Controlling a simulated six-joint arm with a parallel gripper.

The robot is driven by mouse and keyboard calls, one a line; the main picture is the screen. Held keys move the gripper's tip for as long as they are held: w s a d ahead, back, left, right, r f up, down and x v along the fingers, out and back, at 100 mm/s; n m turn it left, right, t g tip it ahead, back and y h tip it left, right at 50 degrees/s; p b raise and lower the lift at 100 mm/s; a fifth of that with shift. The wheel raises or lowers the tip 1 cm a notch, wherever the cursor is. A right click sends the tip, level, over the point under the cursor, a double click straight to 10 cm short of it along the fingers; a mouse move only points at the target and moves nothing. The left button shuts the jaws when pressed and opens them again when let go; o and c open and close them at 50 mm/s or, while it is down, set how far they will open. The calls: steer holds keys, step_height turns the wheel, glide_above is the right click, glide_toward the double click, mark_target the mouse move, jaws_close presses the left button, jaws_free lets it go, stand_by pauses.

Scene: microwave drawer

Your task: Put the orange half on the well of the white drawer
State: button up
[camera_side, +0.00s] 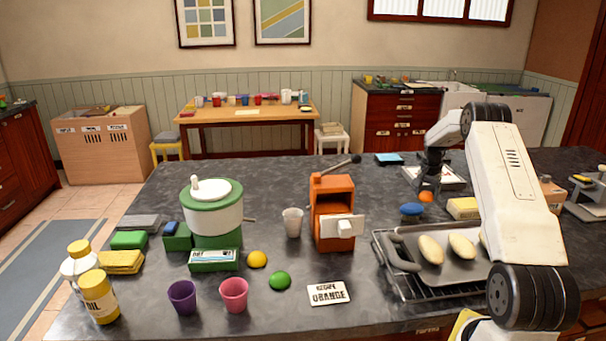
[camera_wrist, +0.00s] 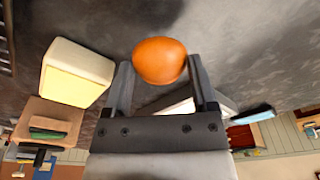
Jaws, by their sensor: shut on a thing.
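An orange half (camera_side: 427,197) is at the tip of my gripper (camera_side: 430,184), at the right back of the dark counter. In the wrist view the orange half (camera_wrist: 160,60) sits between the two dark fingers of my gripper (camera_wrist: 160,68), which is shut on it. I cannot tell its exact height above the counter. A small orange cabinet (camera_side: 333,190) stands left of my gripper, near the counter's middle. The well of the drawer is not clearly visible.
A grey tray (camera_side: 408,246) with pale loaves (camera_side: 431,249) rests on a wire rack in front of my arm. A blue oval thing (camera_side: 411,210) and a pale yellow block (camera_side: 463,208) flank the orange half.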

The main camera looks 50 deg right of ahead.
mark_target(425, 200)
steer(key=shift+w+d+f, duration=0.1)
steer(key=shift+d+f, duration=0.05)
steer(key=shift+f, duration=1.55)
steer(key=shift+f, duration=0.1)
steer(key=o, duration=1.1)
steer(key=shift+o, duration=0.2)
steer(key=r, duration=0.4)
steer(key=a+r, duration=0.1)
steer(key=r, duration=0.7)
steer(key=shift+a+r, duration=0.1)
steer(key=shift+a, duration=0.15)
